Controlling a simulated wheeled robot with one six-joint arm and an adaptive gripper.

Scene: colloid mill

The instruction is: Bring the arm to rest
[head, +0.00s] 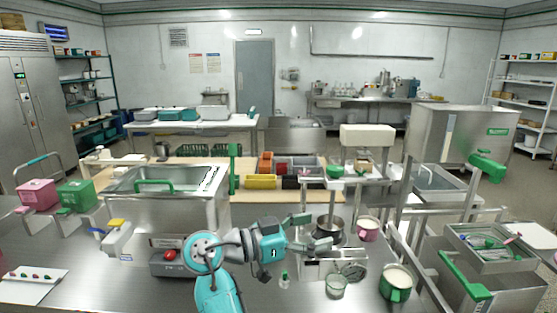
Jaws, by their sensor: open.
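My teal and grey arm (215,280) rises from the bottom middle of the head view and bends to the right over the steel table. My gripper (320,229) points right with its two fingers apart. Nothing shows between them. A steel pot (329,228) is close beyond the fingers in the picture; I cannot tell whether they touch it. The arm hides part of the bench behind it.
A grey box with a red button (171,255) stands left of the arm.

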